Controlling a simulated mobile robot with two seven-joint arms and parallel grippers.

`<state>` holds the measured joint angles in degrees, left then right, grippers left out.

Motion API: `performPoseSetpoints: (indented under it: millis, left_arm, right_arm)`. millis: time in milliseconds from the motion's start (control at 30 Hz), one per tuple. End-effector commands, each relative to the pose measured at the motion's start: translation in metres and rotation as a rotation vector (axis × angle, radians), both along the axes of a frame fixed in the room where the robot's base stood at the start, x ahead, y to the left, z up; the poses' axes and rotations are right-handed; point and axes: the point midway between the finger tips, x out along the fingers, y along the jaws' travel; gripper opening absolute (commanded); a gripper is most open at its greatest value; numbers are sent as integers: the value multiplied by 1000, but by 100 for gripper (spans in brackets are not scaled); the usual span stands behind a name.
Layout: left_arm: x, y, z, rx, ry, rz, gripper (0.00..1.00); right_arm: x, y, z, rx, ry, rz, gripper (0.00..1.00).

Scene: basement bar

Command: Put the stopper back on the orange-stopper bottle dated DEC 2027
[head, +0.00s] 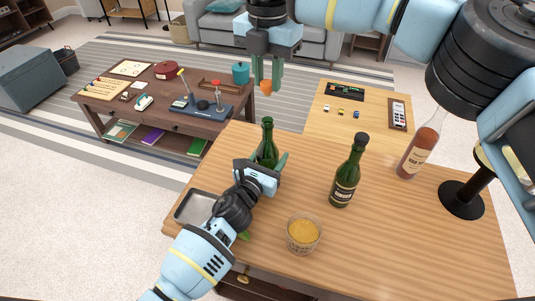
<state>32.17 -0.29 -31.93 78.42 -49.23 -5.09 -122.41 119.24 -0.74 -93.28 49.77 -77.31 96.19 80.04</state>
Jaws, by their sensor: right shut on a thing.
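My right gripper (265,80) is shut on an orange stopper (266,87), held in the air above and behind an open green bottle. That green bottle (267,150) stands upright on the wooden table with no stopper in its neck. My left gripper (268,168) is at its body; one finger shows beside the bottle's right side, and the hand hides the lower part, so its grip is unclear. A second green bottle (345,178) with a dark top stands to the right. A pinkish bottle (418,150) stands farther right. No date is readable on any bottle.
A glass with orange-yellow contents (303,234) stands near the front. A grey metal tray (186,217) is at the left edge. The table between the two green bottles is clear.

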Motion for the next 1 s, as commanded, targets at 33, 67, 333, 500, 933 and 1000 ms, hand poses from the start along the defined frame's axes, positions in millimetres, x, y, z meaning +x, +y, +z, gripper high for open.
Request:
performPoseSetpoints:
  millis: [33, 67, 333, 500, 933, 1000]
  left_arm:
    - [0, 0, 0, 0, 1, 0, 13]
    - [0, 0, 0, 0, 1, 0, 13]
    - [0, 0, 0, 0, 1, 0, 13]
    - [0, 0, 0, 0, 1, 0, 13]
    - [0, 0, 0, 0, 1, 0, 13]
    - [0, 0, 0, 0, 1, 0, 13]
  right_arm:
    - [0, 0, -3, 0, 1, 0, 4]
    - [0, 0, -5, 0, 1, 0, 4]
    - [0, 0, -39, 0, 2, -1, 4]
    - [0, 0, -51, 0, 1, 0, 4]
    - [0, 0, -50, 0, 1, 0, 4]
    - [0, 0, -51, 0, 1, 0, 4]
